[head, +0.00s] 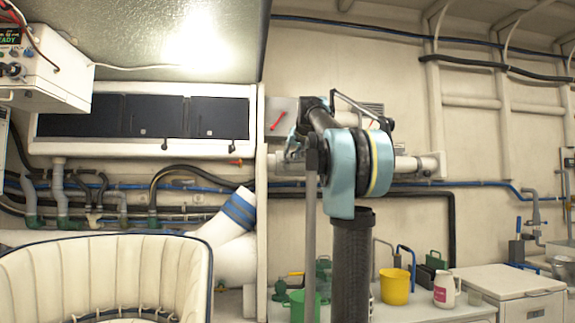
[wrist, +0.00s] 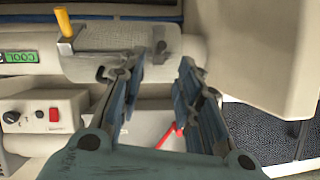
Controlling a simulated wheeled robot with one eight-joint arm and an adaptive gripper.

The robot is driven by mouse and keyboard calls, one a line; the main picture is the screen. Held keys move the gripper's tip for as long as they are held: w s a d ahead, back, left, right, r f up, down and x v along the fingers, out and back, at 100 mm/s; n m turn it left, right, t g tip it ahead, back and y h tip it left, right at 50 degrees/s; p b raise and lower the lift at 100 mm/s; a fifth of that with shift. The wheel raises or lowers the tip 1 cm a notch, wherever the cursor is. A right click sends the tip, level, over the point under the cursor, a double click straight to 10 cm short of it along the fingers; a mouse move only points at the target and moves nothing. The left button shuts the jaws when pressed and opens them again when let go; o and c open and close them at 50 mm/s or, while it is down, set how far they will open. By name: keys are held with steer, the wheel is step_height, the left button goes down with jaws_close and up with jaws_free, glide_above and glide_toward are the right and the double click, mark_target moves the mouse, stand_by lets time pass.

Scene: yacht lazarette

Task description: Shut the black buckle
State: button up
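My gripper (wrist: 161,68) is open in the wrist view, with its two blue-grey fingers apart and nothing held between them. Beyond the fingertips is a pale cylinder (wrist: 120,40) with a small dark fitting (wrist: 160,47) on it. I cannot tell whether this fitting is the black buckle. No black buckle can be made out for certain in either view. In the head view, my arm stands in front of the wall and hides part of it, and the gripper is too small and overlapped to read.
A yellow-handled lever (wrist: 63,22) and a control box (wrist: 40,115) lie left in the wrist view. A grey box with a red handle (head: 278,120) is behind my arm. A yellow bucket (head: 396,286) and green bucket (head: 303,306) stand low; a cream seat (head: 110,270) is left.

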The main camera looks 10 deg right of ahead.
steer(key=x, duration=0.7)
steer(key=shift+w+f, duration=0.15)
steer(key=shift+w, duration=0.15)
steer(key=shift+c, duration=0.5)
jaws_close()
